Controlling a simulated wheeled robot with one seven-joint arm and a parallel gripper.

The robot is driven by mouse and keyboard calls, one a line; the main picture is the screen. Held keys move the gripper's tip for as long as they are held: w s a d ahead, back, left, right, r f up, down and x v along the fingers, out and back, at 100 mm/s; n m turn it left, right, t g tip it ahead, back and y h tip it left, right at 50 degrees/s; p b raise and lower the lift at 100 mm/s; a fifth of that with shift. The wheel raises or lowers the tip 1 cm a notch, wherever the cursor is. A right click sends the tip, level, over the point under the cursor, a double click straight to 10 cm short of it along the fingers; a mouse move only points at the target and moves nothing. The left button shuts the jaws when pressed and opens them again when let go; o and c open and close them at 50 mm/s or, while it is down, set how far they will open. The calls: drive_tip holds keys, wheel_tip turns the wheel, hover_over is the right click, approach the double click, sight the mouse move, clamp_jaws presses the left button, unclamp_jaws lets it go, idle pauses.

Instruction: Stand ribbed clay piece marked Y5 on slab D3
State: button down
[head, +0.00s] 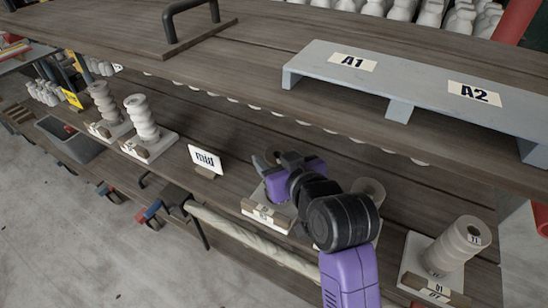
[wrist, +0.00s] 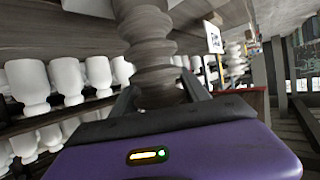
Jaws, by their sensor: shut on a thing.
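My gripper (wrist: 157,92) is shut on a ribbed grey clay piece (wrist: 150,45), which stands up between the fingers in the wrist view. No mark can be read on it. In the head view my gripper (head: 278,168) is over the middle shelf, above a small slab (head: 268,215) whose label is too small to read. My arm hides most of the held piece there, and whether it touches the slab cannot be told. I cannot make out which slab is D3.
A ribbed piece (head: 458,246) stands on a slab labelled D1 (head: 436,290) at right. Another piece (head: 370,190) is partly behind my arm. The upper shelf holds a grey riser (head: 420,92).

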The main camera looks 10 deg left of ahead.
drive_tip(key=c, duration=0.5)
unclamp_jaws()
drive_tip(key=shift+r, duration=0.15)
drive_tip(key=v, duration=1.2)
